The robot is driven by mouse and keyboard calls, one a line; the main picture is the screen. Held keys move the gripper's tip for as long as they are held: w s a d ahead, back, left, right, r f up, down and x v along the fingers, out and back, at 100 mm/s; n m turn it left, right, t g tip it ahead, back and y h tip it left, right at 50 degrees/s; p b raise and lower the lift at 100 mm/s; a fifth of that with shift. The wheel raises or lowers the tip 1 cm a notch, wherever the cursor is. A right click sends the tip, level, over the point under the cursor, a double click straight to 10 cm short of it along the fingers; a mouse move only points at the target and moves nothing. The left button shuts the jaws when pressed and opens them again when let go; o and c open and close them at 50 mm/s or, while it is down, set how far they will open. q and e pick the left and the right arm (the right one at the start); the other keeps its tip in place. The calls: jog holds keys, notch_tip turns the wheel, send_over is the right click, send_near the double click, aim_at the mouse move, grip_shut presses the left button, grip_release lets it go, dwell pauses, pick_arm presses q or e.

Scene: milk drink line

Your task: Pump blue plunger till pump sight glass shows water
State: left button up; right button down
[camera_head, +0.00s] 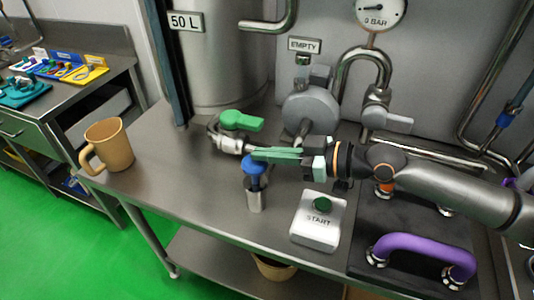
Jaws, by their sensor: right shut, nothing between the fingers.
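The blue plunger (253,166) stands upright on a short metal cylinder (255,200) near the front of the steel bench. My right gripper (256,154) reaches in from the right, its pale green fingers shut with nothing between them. The fingertips lie over the top of the plunger and hide part of it. I cannot tell whether they touch it. A grey round pump body (311,108) stands behind. An "EMPTY" label (305,44) is above a small fitting (303,59) on the pump. I cannot make out any water in a sight glass. My left gripper is not in view.
A green-handled valve (241,121) is close behind the fingers. A white START button box (319,220) is just right of the plunger. A tan mug (108,146) stands at the left bench end. A purple handle (425,250) is at the front right. The gauge (379,11) reads 0 BAR.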

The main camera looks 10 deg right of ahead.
jog(key=shift+f, duration=0.25)
notch_tip(320, 180, down, 3)
jog(key=b, duration=0.3)
jog(key=shift+f, duration=0.2)
jog(key=shift+f+b, duration=0.3)
jog(key=shift+b, duration=0.1)
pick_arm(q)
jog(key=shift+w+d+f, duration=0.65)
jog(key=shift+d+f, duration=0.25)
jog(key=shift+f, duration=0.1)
